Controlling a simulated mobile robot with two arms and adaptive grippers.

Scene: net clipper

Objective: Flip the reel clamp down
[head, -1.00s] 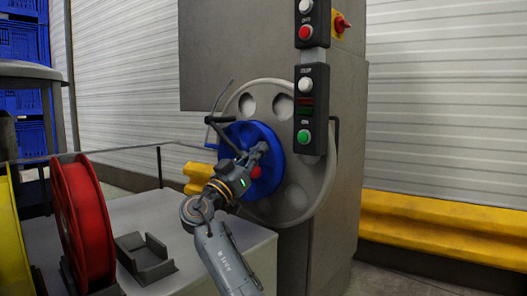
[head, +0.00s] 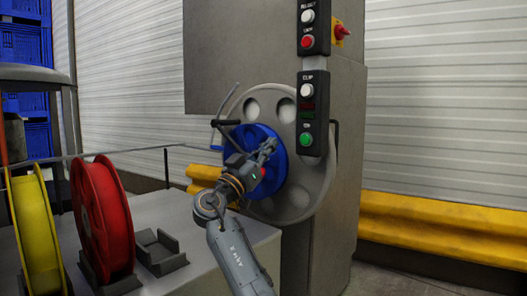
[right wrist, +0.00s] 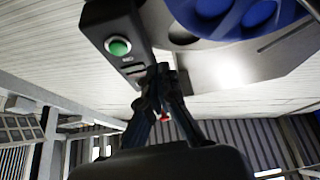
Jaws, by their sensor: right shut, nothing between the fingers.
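A blue reel (head: 247,136) is mounted on the large round grey disc (head: 314,190) on the machine's side. A small red part (head: 263,172) shows near the reel's middle, partly behind my wrist. A black lever (head: 226,122) with a thin rod stands at the reel's upper left; I cannot tell which of these parts is the clamp. My right gripper (head: 270,146) is shut and empty, in front of the reel's upper right; contact cannot be told. In the right wrist view its fingers (right wrist: 163,72) are together, below the blue reel (right wrist: 230,12). My left gripper is not in view.
A control box with a green button (head: 306,139) hangs close to the right of the reel; it also shows in the right wrist view (right wrist: 118,46). A red reel (head: 103,215) and a yellow reel (head: 33,235) stand at left. A yellow barrier (head: 430,222) runs at right.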

